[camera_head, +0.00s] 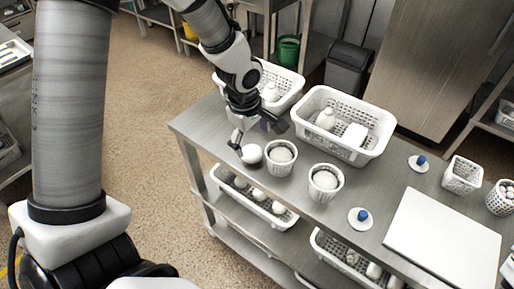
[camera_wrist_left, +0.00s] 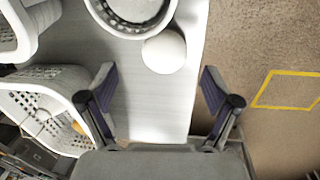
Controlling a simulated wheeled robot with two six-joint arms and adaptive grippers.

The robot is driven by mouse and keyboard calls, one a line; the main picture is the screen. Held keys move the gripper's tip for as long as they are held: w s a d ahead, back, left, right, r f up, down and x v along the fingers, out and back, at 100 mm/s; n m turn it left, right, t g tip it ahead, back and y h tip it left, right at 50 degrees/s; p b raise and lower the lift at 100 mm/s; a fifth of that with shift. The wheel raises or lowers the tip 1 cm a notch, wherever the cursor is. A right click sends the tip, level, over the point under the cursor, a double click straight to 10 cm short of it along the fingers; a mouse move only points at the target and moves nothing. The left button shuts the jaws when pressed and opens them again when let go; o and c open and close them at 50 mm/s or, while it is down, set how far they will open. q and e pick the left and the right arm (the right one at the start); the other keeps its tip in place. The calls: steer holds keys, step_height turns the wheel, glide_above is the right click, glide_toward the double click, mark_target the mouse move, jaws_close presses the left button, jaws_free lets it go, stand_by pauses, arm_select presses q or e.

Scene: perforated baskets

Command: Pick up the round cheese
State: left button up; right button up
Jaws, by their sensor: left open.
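A round white cheese (camera_head: 252,154) lies on the steel table near its front left edge, just left of a small round basket. In the left wrist view the cheese (camera_wrist_left: 164,51) is a pale ball beside the basket rim, ahead of the fingers and roughly between their lines. My left gripper (camera_head: 256,134) is open and empty, pointing down above and close to the cheese. In the left wrist view its two dark fingers (camera_wrist_left: 158,88) are spread wide with bare table between them. My right gripper is in neither view.
Two small round baskets (camera_head: 268,164) (camera_head: 313,190) with pale round contents stand right of the cheese. Larger white baskets (camera_head: 300,79) (camera_head: 382,150) stand behind. A white board (camera_head: 440,235) lies at the right. The floor (camera_head: 150,100) is beyond the table's left edge.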

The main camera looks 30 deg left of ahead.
mark_target(253, 153)
arm_select(q)
steer(key=f, duration=0.6)
steer(key=shift+w+d, duration=0.15)
steer(key=shift+w, duration=0.05)
steer(key=shift+s+r, duration=0.25)
steer(key=shift+c, duration=1)
steer(key=c, duration=1.1)
steer(key=shift+o, duration=0.2)
